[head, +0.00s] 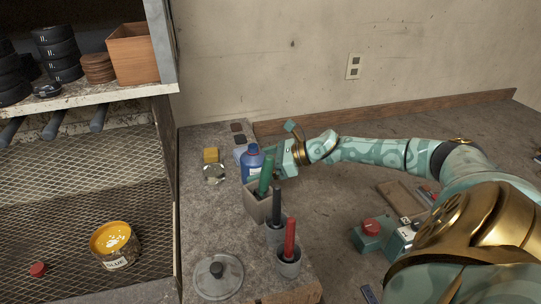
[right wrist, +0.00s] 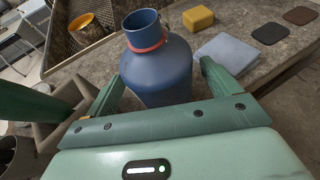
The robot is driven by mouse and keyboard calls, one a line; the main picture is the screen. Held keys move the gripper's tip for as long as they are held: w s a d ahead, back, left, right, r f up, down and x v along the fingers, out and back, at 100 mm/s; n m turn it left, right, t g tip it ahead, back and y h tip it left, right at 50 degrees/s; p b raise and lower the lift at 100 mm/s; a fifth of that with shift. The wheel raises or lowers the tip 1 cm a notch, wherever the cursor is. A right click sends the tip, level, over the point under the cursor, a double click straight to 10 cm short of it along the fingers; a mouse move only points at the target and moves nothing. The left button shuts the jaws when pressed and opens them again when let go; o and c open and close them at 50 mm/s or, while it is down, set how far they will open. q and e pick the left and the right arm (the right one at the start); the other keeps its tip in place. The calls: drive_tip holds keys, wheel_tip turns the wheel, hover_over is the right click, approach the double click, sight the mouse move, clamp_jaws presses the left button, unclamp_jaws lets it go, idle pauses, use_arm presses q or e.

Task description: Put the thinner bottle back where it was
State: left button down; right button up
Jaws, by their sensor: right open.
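The thinner bottle, a blue bottle (head: 251,165) with a red ring at its neck, stands upright on the grey worktop, behind the box with the green handle. In the right wrist view the bottle (right wrist: 156,60) is between the two green fingers of my right gripper (right wrist: 162,88). In the head view my right gripper (head: 277,160) reaches the bottle from the right, with its jaws open. I cannot tell whether either finger touches the bottle. The bottle's lower part is partly hidden by the box and the gripper. My left gripper is not in view.
A box (head: 256,205) with a green handle (head: 266,176) stands just in front of the bottle. Cups hold black (head: 277,203) and red (head: 290,238) handles. A yellow block (head: 211,155) lies left of the bottle. A glue can (head: 113,241) stands on the mesh shelf.

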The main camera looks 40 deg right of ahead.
drive_tip(key=p+v, duration=0.8)
drive_tip(key=v, duration=0.8)
drive_tip(key=shift+d, duration=0.2)
drive_tip(key=shift+s, duration=0.1)
